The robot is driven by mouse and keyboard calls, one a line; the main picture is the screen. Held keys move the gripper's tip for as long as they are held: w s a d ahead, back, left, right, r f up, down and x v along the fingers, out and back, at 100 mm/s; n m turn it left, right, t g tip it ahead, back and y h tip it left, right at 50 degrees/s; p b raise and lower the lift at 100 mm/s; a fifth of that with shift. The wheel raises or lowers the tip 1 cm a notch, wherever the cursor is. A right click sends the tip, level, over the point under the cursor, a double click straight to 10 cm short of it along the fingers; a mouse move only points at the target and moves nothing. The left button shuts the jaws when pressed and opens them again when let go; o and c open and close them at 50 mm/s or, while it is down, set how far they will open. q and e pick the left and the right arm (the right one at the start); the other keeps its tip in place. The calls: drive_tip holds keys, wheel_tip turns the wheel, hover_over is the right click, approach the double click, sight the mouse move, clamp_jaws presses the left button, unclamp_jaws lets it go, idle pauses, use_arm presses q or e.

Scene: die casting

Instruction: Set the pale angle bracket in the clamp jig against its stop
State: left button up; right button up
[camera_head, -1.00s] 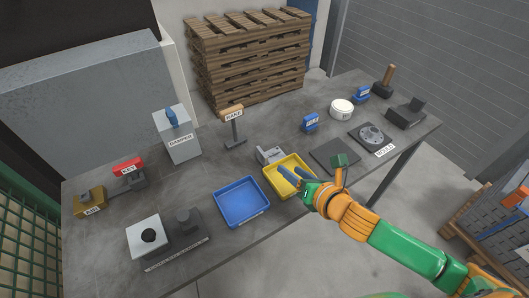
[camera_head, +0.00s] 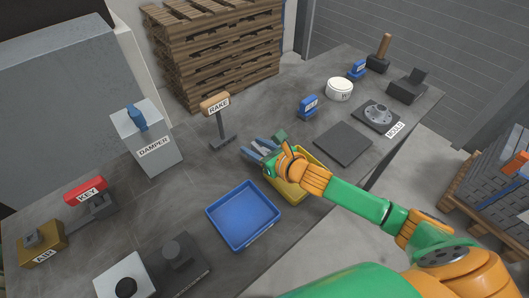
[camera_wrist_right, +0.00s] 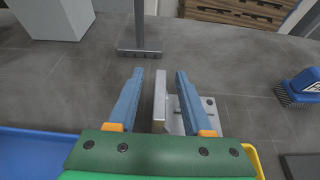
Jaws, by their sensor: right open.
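The pale angle bracket (camera_wrist_right: 160,99) shows in the right wrist view, with its upright plate between the two blue fingers of my right gripper (camera_wrist_right: 160,74). Its holed foot (camera_wrist_right: 209,104) lies on the table behind the right finger. Gaps show on both sides of the plate, so the gripper is open around it. In the head view my right gripper (camera_head: 250,147) is over the table behind the yellow tray (camera_head: 291,190) and mostly hides the bracket. A dark plate with a raised post (camera_head: 178,254) at the lower left may be the clamp jig; its label is unreadable. My left gripper is not in view.
A blue tray (camera_head: 243,215) lies left of the yellow one. The RAKE stand (camera_head: 222,132) is behind the gripper, the DAMPER box (camera_head: 146,140) farther left. A blue brush (camera_head: 309,106) and dark pad (camera_head: 343,144) are to the right.

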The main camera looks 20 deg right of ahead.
drive_tip(key=shift+w+a+f, duration=0.2)
drive_tip(key=shift+w+f, duration=0.1)
drive_tip(key=shift+w, duration=0.3)
clamp_jaws()
drive_tip(key=shift+r, duration=0.1)
idle(0.9)
